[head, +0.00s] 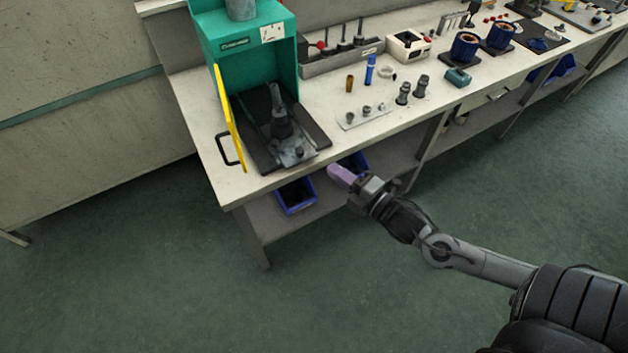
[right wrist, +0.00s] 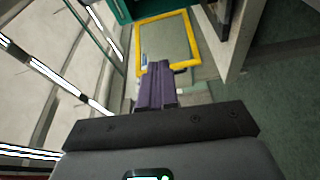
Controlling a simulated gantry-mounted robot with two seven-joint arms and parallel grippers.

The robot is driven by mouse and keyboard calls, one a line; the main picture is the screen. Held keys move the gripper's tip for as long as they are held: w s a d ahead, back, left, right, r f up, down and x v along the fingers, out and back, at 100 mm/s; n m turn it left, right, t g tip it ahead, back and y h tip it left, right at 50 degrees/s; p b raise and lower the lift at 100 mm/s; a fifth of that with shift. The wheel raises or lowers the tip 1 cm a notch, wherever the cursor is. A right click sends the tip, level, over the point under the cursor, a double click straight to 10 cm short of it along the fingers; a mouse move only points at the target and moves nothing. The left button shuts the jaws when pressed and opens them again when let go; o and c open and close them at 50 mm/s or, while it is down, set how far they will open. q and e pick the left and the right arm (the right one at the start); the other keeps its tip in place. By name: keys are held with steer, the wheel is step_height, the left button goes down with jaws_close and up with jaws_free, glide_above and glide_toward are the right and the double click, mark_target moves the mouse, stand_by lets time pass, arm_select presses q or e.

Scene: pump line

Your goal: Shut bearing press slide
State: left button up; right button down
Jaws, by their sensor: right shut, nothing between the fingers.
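The green bearing press (head: 248,50) stands at the left end of the workbench. Its slide (head: 292,150), a dark plate with a metal fixture, extends out of the press toward the bench's front edge. An upright part (head: 280,118) stands on the slide. The yellow-framed guard door (head: 228,118) is swung open at the left, with a black handle (head: 228,150); its frame also shows in the right wrist view (right wrist: 137,50). My right gripper (head: 338,173) is shut and empty, with purple fingers, in front of the bench edge, right of the slide. My left gripper is not in view.
A small plate with metal parts (head: 364,116), a blue cylinder (head: 370,70) and dark fittings (head: 403,94) stand right of the slide. Blue bins (head: 296,196) sit on the shelf below. The floor in front is clear.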

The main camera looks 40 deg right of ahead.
step_height(320, 180, down, 10)
steer(key=n+y+b, duration=0.1)
steer(key=b, duration=0.6)
arm_select(q)
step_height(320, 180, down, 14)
steer(key=b, duration=0.4)
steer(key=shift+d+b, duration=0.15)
steer(key=shift+b, duration=0.2)
arm_select(e)
steer(key=shift+w+d+r, duration=0.1)
steer(key=shift+w+d, duration=0.25)
steer(key=shift+w, duration=1.85)
steer(key=shift+w+d+r, duration=0.1)
steer(key=shift+w+d, duration=0.25)
steer(key=shift+w, duration=1.8)
steer(key=shift+w+d+r, duration=0.1)
steer(key=shift+w+d, duration=0.25)
steer(key=shift+w, duration=1.85)
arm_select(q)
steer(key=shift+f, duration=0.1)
